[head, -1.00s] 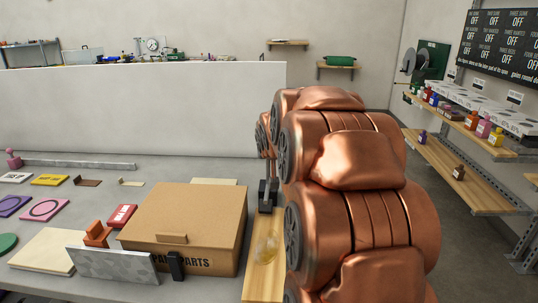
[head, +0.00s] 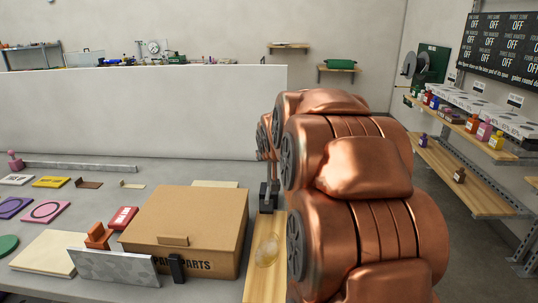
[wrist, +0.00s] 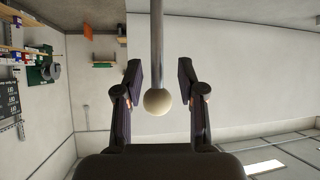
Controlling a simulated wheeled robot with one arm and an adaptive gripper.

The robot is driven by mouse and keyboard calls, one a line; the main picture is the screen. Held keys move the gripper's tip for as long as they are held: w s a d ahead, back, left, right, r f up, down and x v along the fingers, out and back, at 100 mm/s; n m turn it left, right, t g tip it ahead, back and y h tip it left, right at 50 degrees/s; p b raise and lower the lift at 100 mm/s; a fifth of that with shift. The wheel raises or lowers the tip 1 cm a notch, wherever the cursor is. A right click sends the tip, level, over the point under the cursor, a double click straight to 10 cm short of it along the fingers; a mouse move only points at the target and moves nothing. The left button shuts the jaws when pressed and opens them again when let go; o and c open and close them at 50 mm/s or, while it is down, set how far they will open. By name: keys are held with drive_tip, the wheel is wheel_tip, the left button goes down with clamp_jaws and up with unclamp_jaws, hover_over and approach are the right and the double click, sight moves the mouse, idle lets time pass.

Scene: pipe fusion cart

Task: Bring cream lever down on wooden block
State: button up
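The cream lever shows in the wrist view as a grey metal rod with a round cream knob (wrist: 157,102) at its end. My gripper (wrist: 161,88) is open, with one finger on each side of the knob and visible gaps between. In the head view the lever's dark bracket (head: 268,197) stands on a long wooden block (head: 262,285), with a thin upright rod (head: 271,171) above it. My copper-coloured arm hides the lever's upper part, the knob and the gripper there. A pale translucent oval (head: 267,250) lies on the block.
A cardboard parts box (head: 190,222) stands close left of the block. A grey plate (head: 112,267), an orange piece (head: 98,237) and a red box (head: 123,218) are farther left on the table. A white partition (head: 140,110) stands behind. Shelves (head: 465,180) stand at the right.

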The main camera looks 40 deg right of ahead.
drive_tip(key=v, duration=1.1)
drive_tip(key=shift+r, duration=0.2)
